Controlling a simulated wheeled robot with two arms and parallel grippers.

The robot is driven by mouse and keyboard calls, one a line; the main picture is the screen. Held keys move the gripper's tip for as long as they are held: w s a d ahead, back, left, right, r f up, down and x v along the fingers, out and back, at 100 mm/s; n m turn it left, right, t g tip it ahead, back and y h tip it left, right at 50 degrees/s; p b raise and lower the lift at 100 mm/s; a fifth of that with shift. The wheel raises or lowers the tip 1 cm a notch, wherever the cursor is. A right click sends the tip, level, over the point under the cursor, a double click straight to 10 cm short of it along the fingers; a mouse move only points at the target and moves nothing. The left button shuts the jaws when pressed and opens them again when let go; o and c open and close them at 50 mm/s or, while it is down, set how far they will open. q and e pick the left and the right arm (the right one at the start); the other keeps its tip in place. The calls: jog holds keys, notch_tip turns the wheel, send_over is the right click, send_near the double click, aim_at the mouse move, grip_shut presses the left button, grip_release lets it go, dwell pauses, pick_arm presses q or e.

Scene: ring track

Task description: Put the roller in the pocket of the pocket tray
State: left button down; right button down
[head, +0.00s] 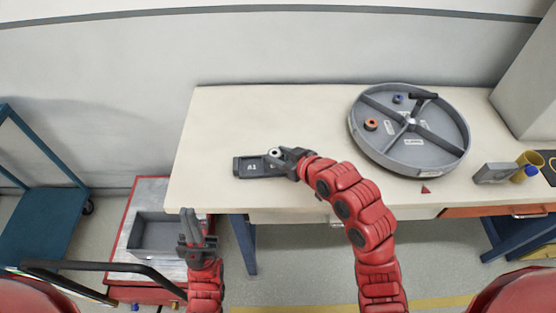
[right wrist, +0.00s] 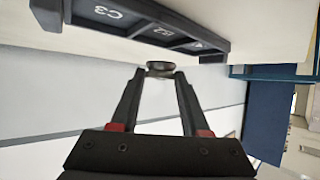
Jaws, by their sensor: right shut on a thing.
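The pocket tray (head: 243,174) is a dark grey, long tray near the left front of the table, with the label A1 readable in the head view. In the right wrist view the tray (right wrist: 135,20) shows upside down along the top, with C3 and B2 labels. My right gripper (head: 277,155) is at the tray's right part and hides that end. I cannot tell whether the roller touches the tray. My left gripper (head: 198,226) is open and empty, off the table's front.
A round grey divided tray (head: 440,152) holds an orange ring (head: 371,124) and a blue ring (head: 398,99). A grey block (head: 495,173) and yellow cup (head: 521,174) stand at the right. A grey bin (head: 155,236) sits on a red cart at lower left. The table's left end is clear.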

jog(key=shift+w+a+f, duration=0.1)
jog(key=shift+a+f, duration=0.05)
notch_tip(320, 180, down, 3)
jog(key=shift+f+p, duration=0.1)
jog(key=shift+p, duration=0.5)
